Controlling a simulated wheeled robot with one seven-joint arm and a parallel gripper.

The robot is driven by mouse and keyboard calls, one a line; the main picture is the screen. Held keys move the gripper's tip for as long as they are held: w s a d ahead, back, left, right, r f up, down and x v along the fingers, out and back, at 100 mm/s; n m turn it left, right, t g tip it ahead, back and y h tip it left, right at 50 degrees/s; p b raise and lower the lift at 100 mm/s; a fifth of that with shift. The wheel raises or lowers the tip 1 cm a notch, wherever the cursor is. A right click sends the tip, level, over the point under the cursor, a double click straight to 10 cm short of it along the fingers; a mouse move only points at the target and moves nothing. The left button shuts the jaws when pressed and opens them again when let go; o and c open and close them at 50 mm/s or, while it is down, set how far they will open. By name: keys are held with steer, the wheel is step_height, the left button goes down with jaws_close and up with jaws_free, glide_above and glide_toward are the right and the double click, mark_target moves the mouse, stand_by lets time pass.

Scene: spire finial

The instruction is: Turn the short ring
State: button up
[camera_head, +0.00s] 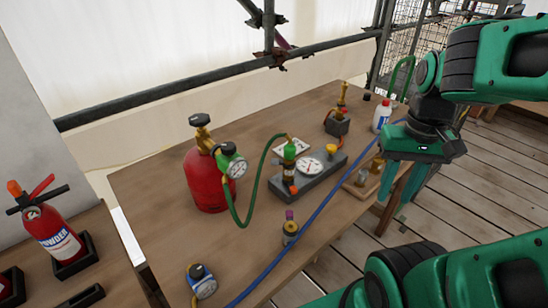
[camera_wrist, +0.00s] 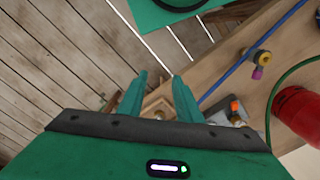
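My gripper (camera_head: 398,192) hangs over the right front edge of the wooden workbench, its teal fingers pointing down. In the wrist view, the two fingers (camera_wrist: 159,78) are apart with nothing clamped between their tips. A small wooden block with a brass fitting (camera_head: 361,177) stands near the bench edge, just left of the fingers. Pale wooden and brass parts (camera_wrist: 158,108) show between and behind the fingers in the wrist view, partly hidden by my gripper. I cannot tell which part is the short ring.
The workbench (camera_head: 150,205) holds a red cylinder with a gauge (camera_head: 207,180), a grey gauge block (camera_head: 312,178), a small purple-topped valve (camera_head: 290,228) and a white bottle (camera_head: 382,115). A blue hose (camera_head: 322,205) crosses the bench. A fire extinguisher (camera_head: 52,232) stands at left. Scaffold rails run behind.

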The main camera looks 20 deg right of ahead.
steer(key=w+a+r+n, duration=0.2)
steer(key=w+r+n, duration=0.15)
steer(key=w, duration=0.35)
steer(key=n, duration=1.4)
glide_toward(275, 160)
step_height(275, 160, down, 8)
steer(key=shift+r, duration=0.2)
steer(key=shift+c, duration=0.3)
jaws_close()
